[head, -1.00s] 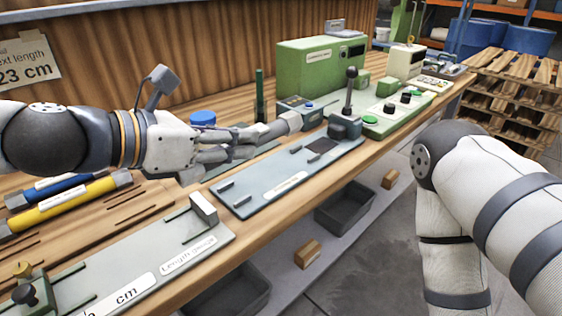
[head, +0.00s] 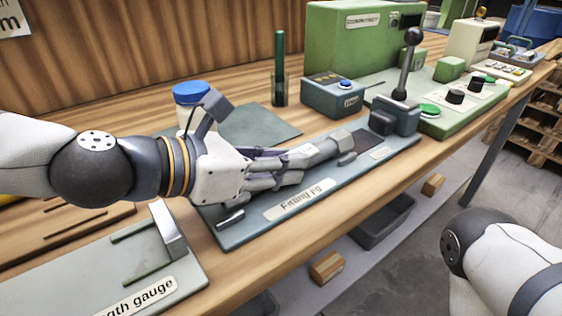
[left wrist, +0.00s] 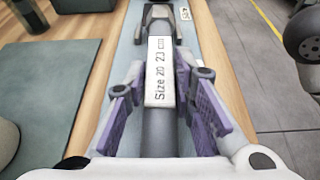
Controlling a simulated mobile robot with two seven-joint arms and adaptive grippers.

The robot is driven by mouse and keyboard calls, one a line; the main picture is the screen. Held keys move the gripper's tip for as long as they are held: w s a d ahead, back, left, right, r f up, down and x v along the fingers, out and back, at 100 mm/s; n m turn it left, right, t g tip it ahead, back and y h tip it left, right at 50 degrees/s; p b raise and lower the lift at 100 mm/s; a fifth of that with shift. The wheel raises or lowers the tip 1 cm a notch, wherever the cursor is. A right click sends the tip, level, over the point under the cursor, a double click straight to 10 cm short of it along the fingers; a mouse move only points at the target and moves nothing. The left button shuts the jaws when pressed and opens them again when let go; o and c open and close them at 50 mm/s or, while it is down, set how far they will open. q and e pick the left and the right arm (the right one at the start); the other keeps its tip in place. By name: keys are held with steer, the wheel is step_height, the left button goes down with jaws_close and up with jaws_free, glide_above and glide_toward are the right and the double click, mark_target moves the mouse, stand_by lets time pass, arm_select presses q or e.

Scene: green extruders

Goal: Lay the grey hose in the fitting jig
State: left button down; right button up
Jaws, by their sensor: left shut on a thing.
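The grey hose (head: 328,150) has a white label reading "Size 20 23 cm", legible in the left wrist view (left wrist: 160,72). My left gripper (head: 285,172) is shut on it, with purple pads on both sides of the hose in the left wrist view (left wrist: 163,105). The hose lies lengthwise over the blue-grey fitting jig (head: 252,228), roughly in line with it. I cannot tell whether it touches the jig plate. The gripper hides the hose's near part. The jig's lever clamp (head: 396,112) stands upright at the far end. My right gripper is out of view.
The length gauge (head: 190,275) lies nearer, at the lower left. A blue-capped container (head: 192,95), green mat (head: 255,130), small blue-button box (head: 347,97) and green machine (head: 350,45) stand behind. The bench's front edge is close to the jig.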

arm_select(q)
steer(key=shift+w, duration=0.15)
steer(key=c, duration=1.8)
jaws_free()
steer(key=shift+f, duration=0.2)
steer(key=o, duration=0.5)
steer(key=shift+r, duration=0.1)
steer(key=shift+c, duration=0.2)
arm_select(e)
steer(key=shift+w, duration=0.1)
arm_select(q)
steer(key=shift+r, duration=0.2)
steer(key=p+v, duration=0.1)
steer(key=v, duration=0.2)
steer(key=p+v, duration=0.1)
steer(key=v, duration=0.3)
steer(key=p+v, duration=0.2)
steer(key=v, duration=0.2)
steer(key=shift+a+r, duration=0.1)
steer(key=shift+r, duration=0.35)
steer(key=shift+s+a, duration=0.2)
steer(key=shift+s, duration=0.05)
steer(key=shift+f, duration=0.25)
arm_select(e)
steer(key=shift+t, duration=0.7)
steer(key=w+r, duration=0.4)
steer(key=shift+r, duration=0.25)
